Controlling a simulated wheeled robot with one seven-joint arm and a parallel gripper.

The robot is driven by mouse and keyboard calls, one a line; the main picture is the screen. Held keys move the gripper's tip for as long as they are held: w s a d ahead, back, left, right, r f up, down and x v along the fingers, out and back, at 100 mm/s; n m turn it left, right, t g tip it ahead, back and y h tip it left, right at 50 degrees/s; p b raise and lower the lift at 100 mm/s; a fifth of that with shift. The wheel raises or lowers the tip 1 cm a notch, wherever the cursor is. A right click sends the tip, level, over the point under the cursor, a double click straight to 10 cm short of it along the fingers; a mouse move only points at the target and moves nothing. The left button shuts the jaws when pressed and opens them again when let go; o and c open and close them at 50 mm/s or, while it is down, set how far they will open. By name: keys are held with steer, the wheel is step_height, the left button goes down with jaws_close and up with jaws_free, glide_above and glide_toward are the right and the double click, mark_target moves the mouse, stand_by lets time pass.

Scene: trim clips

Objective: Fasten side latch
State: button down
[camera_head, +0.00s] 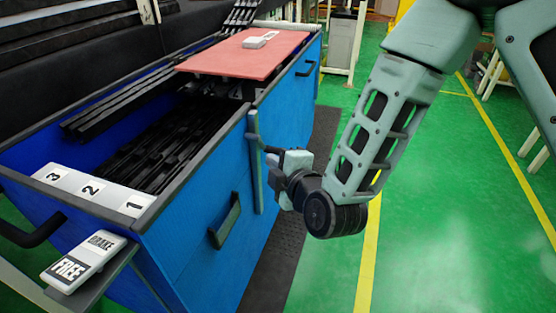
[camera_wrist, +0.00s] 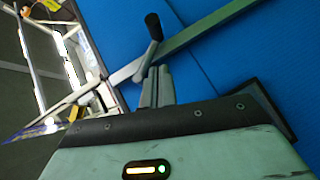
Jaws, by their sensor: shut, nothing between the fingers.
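The side latch (camera_head: 255,165) is a grey-green upright bar on the side of the blue cart, with a short dark lever sticking out. In the wrist view the latch bar (camera_wrist: 205,32) runs diagonally across the blue panels, and its black lever (camera_wrist: 153,30) stands out from it with a rounded end. My gripper (camera_head: 275,160) is beside the bar, at about the lever's height. In the wrist view my gripper (camera_wrist: 158,70) is shut and empty, its fingertips right by the lever's base. I cannot tell whether they touch it.
The blue cart (camera_head: 197,255) holds dark trim strips (camera_head: 165,150). Black handles (camera_head: 226,222) stick out of its side. A red board (camera_head: 245,52) covers its far part. A BRAKE/FREE plate (camera_head: 83,260) is at the near corner. Green floor to the right is open.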

mark_target(270, 150)
steer(key=shift+w+d+f+b, duration=0.15)
steer(key=shift+w+f, duration=0.1)
steer(key=shift+w, duration=0.5)
steer(key=shift+w+d+f+b, duration=0.1)
steer(key=shift+w+f, duration=0.2)
steer(key=shift+w, duration=0.45)
steer(key=shift+w+d+f+b, duration=0.15)
steer(key=shift+w+f, duration=0.1)
steer(key=shift+w, duration=0.5)
steer(key=shift+f, duration=0.1)
